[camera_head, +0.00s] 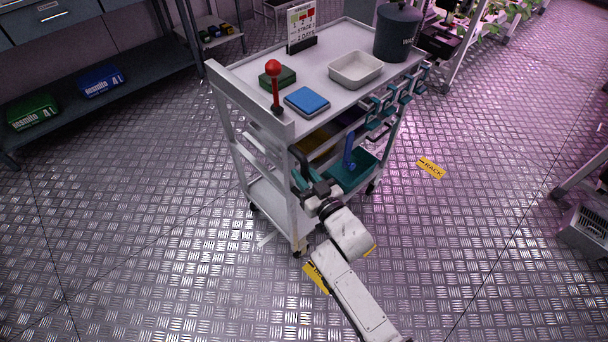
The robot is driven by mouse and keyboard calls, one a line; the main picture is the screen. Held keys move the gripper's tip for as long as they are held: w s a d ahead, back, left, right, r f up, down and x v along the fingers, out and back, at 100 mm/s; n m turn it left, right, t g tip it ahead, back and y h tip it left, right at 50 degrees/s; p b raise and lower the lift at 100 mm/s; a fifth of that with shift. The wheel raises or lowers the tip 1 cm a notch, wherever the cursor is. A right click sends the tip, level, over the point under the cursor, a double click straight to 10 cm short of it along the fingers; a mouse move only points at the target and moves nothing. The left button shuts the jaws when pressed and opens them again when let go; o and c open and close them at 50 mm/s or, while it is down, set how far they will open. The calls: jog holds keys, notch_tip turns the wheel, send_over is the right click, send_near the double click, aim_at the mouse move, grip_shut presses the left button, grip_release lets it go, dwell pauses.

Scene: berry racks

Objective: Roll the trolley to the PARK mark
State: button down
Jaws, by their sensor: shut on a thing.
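The trolley (262,92) is a white, tiered cart on castors, standing upright in the middle of the floor. My gripper (308,186) is at its near end, below the top tray, shut on what looks like the trolley's dark teal handle; the fingertips are partly hidden. A red-knobbed lever (275,85) stands upright at the trolley's near left corner. A yellow floor label (316,279) lies by the near castor, its lettering partly hidden by my arm. Another yellow label (431,167) on the right reads "RACK". I cannot make out a PARK mark.
The top tray carries a blue-topped scale (307,101), a white tub (355,69), a dark bucket (397,33) and a sign (301,25). A shelf with green (33,112) and blue boxes (101,80) stands left. A grey crate (584,232) sits right. Floor is clear left and front.

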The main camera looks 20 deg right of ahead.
dwell(0.3)
jog(key=c, duration=1.1)
grip_release()
jog(key=s, duration=0.3)
jog(key=s+d, duration=0.1)
jog(key=s, duration=0.3)
jog(key=s+p, duration=0.1)
jog(key=s, duration=0.2)
jog(key=shift+s+d, duration=0.15)
jog(key=shift+s, duration=0.25)
jog(key=s+d+f+m+g+h+p, duration=0.2)
jog(key=s+d+g+h, duration=0.3)
jog(key=s+g, duration=0.4)
jog(key=s+r+g+y, duration=0.1)
jog(key=s+g, duration=0.1)
jog(key=s, duration=0.3)
jog(key=s+r+g+p, duration=0.1)
jog(key=s+g, duration=0.2)
jog(key=s, duration=0.3)
jog(key=s+r+g+y, duration=0.1)
jog(key=s+g, duration=0.1)
jog(key=s, duration=0.4)
jog(key=shift+d+r+g+y+p, duration=0.15)
jog(key=shift+r+g+y+p, duration=0.15)
jog(key=shift+r+g+p, duration=0.1)
